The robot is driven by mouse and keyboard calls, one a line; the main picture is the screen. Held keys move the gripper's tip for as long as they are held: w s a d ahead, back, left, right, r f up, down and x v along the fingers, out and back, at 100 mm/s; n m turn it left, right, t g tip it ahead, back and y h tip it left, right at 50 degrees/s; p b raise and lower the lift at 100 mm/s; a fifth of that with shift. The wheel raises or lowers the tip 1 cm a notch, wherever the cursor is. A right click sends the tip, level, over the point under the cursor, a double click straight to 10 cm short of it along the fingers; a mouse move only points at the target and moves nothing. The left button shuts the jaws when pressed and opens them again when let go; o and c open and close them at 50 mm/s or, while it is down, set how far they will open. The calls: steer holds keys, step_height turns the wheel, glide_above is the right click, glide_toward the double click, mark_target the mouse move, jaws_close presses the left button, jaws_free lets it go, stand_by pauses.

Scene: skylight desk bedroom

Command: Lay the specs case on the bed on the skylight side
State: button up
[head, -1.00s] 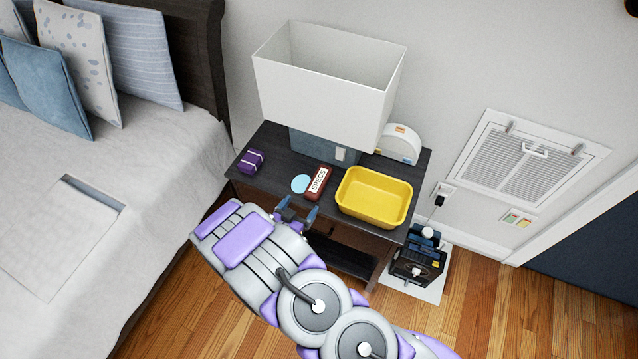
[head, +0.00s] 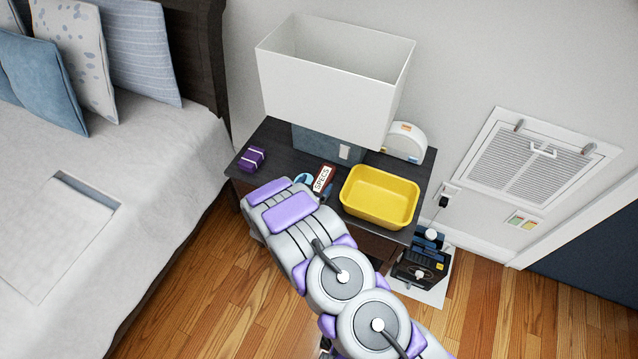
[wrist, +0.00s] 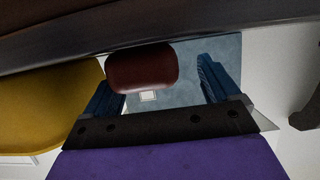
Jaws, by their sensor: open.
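The specs case (head: 323,178) is a dark red-brown box with a white "SPECS" label. It lies on the dark nightstand (head: 278,140), left of the yellow tray. My gripper (head: 316,188) is at the nightstand's front edge, partly hidden by my arm. In the wrist view, the rounded end of the specs case (wrist: 142,68) shows between the open blue fingers of my gripper (wrist: 162,84), nearer the left finger. I cannot tell whether a finger touches it. The bed (head: 150,150) is at the left. No skylight is in view.
A yellow tray (head: 380,196) stands right of the case; it fills the left of the wrist view. A purple box (head: 250,159), a light-blue disc, a large lamp (head: 325,85) and a white rounded device (head: 404,142) share the nightstand.

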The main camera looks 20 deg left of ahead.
steer(key=shift+w+d+f, duration=0.15)
steer(key=shift+w+d, duration=0.15)
steer(key=shift+w, duration=0.3)
steer(key=shift+w+d, duration=0.15)
steer(key=shift+d, duration=0.05)
steer(key=shift+d+r, duration=0.25)
steer(key=shift+d, duration=0.05)
steer(key=shift+a+f, duration=0.2)
steer(key=shift+a, duration=0.35)
steer(key=c, duration=0.6)
steer(key=shift+d, duration=0.1)
steer(key=c, duration=0.3)
steer(key=shift+d+r, duration=0.1)
steer(key=shift+d, duration=0.2)
steer(key=c, duration=0.3)
steer(key=shift+a+r, duration=0.1)
